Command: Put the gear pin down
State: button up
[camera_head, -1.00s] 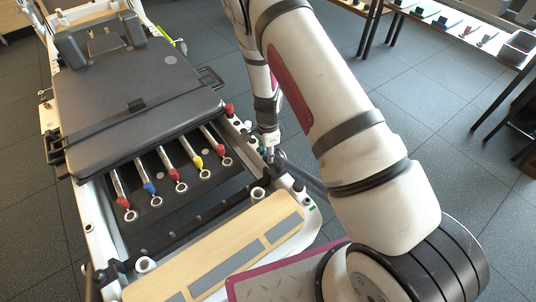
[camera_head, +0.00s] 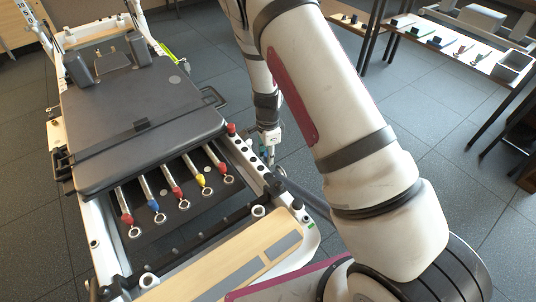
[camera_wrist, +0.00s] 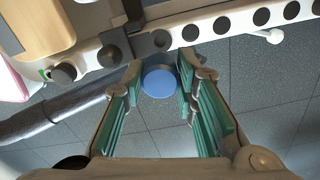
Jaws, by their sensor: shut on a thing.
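The gear pin (camera_wrist: 159,82) shows in the wrist view as a round blue end between my fingertips. My gripper (camera_wrist: 163,70) is shut on it, with one finger on each side. The pin hangs beside the white frame rail (camera_wrist: 215,30), which has a row of dark holes. Grey floor shows beyond the pin. In the head view my gripper (camera_head: 270,150) points down just right of the reformer's rail (camera_head: 250,155). The pin itself is too small to make out there.
The reformer's dark carriage (camera_head: 140,110) and several springs with coloured ends (camera_head: 172,190) lie to the left. A wooden platform (camera_head: 215,265) is at the near end. A dark bar (camera_wrist: 60,115) runs near my gripper. A table with small items (camera_head: 465,50) stands at right.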

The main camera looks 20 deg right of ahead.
grip_shut()
jog(key=shift+r, duration=0.1)
